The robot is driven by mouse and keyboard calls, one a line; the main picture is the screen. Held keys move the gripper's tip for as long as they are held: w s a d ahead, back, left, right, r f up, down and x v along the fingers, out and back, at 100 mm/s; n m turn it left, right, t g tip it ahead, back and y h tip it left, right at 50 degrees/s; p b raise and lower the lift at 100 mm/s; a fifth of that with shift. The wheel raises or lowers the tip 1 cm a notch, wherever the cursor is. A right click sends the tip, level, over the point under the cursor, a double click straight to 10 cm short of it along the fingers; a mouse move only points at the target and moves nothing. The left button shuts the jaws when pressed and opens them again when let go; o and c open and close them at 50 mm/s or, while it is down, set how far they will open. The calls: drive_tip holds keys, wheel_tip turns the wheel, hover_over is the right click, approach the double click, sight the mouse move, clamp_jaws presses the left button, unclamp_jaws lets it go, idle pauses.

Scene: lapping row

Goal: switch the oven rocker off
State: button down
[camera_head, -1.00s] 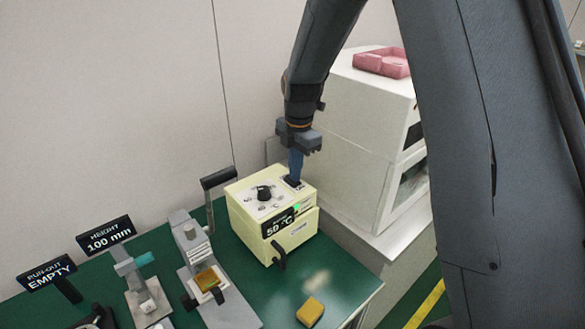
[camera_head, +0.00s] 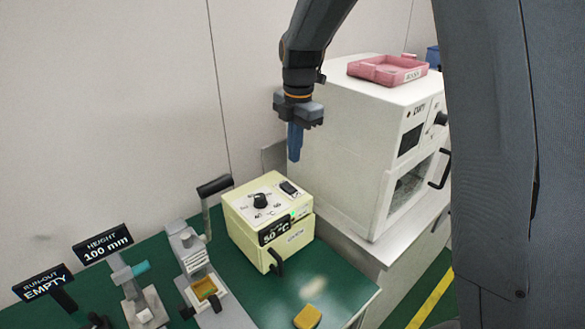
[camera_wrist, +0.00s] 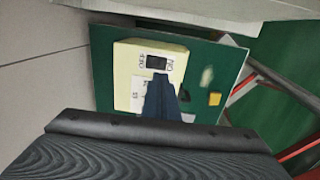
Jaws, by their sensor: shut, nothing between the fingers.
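The small cream oven (camera_head: 270,228) stands on the green bench with a black dial (camera_head: 260,200) on top and a display reading 50 °C. Its black rocker (camera_head: 289,187) is on the top, near the back right corner. In the wrist view the rocker (camera_wrist: 157,62) lies between the words OFF and ON; which side is pressed I cannot tell. A green light (camera_head: 294,216) shows beside the display. My gripper (camera_head: 295,157) is shut and empty, pointing down above the rocker and apart from it. In the wrist view its blue fingers (camera_wrist: 161,82) end close beside the rocker.
A large white oven (camera_head: 375,150) with a pink tray (camera_head: 388,70) on top stands to the right. A grey lever press (camera_head: 197,265) and the HEIGHT and RUN-OUT signs are to the left. A yellow block (camera_head: 307,316) lies on the front of the bench.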

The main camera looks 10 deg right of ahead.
sight(287, 184)
drive_tip(key=shift+s+d+r+b, duration=0.15)
drive_tip(key=shift+r+b, duration=0.1)
drive_tip(key=shift+r, duration=0.85)
drive_tip(key=shift+s+r+b, duration=0.1)
drive_tip(key=shift+r+b, duration=0.15)
drive_tip(key=shift+r, duration=0.8)
drive_tip(key=shift+w+f+b, duration=0.1)
drive_tip(key=shift+w+b, duration=0.05)
drive_tip(key=shift+b, duration=0.55)
drive_tip(key=b, duration=0.2)
drive_tip(key=w+b, duration=0.1)
drive_tip(key=b, duration=0.2)
drive_tip(key=shift+a+f+b, duration=0.1)
drive_tip(key=shift+a+b, duration=0.2)
drive_tip(key=shift+b, duration=0.05)
drive_tip(key=shift+a+t+b, duration=0.1)
drive_tip(key=shift+t+b, duration=0.2)
drive_tip(key=shift+b, duration=0.65)
drive_tip(key=shift+r+b, duration=0.35)
drive_tip(key=shift+b, duration=0.15)
drive_tip(key=f+p, duration=0.1)
drive_tip(key=f, duration=0.3)
drive_tip(key=w+f+p, duration=0.1)
drive_tip(key=f, duration=0.4)
drive_tip(key=a+f, duration=0.1)
drive_tip(key=f, duration=0.4)
drive_tip(key=shift+w+p, duration=0.2)
drive_tip(key=shift+p, duration=0.2)
